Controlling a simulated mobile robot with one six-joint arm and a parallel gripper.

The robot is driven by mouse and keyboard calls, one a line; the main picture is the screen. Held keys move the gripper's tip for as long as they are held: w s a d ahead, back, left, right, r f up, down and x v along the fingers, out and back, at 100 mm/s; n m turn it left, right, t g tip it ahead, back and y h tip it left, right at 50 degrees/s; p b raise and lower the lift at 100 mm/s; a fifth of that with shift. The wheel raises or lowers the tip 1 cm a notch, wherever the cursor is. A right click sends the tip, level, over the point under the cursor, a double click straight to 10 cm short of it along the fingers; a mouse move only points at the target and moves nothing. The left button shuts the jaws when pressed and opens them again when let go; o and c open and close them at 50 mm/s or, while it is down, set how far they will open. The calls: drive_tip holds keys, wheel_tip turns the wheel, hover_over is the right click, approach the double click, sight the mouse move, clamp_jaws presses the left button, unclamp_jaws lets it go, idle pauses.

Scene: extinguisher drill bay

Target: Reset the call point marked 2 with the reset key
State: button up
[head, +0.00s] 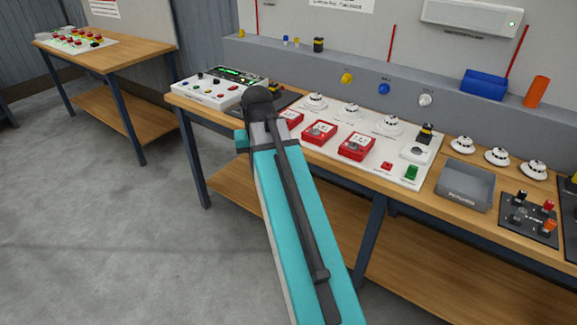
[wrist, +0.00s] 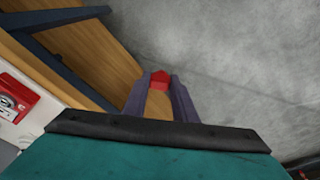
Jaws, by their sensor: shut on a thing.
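Three red call points stand in a row on the white panel (head: 338,167): a left one (head: 291,118), partly behind my arm, a middle one (head: 320,132) and a right one (head: 357,146). Their numbers are too small to read. My gripper (wrist: 160,82) is shut on a small red piece (wrist: 160,78) between its fingertips; I cannot tell whether it is the reset key. The gripper is out over the bench's front side, with floor and lower shelf behind it. One red call point (wrist: 14,97) shows at the wrist view's left edge. My arm hides the gripper in the head view.
White detectors (head: 390,124) stand behind the call points. A small red block (head: 387,166) and a green one (head: 411,173) sit at the panel's front right. A grey tray (head: 465,186) and a control console (head: 213,92) flank the panel. The floor in front is clear.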

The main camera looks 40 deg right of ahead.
drive_tip(key=w+a+f+n, duration=0.1)
drive_tip(key=w+a+n, duration=0.1)
drive_tip(key=a, duration=0.8)
drive_tip(key=w+a+f+n, duration=0.1)
drive_tip(key=w+a+n, duration=0.2)
drive_tip(key=a, duration=0.8)
drive_tip(key=shift+w+y, duration=0.4)
drive_tip(key=shift+r, duration=0.1)
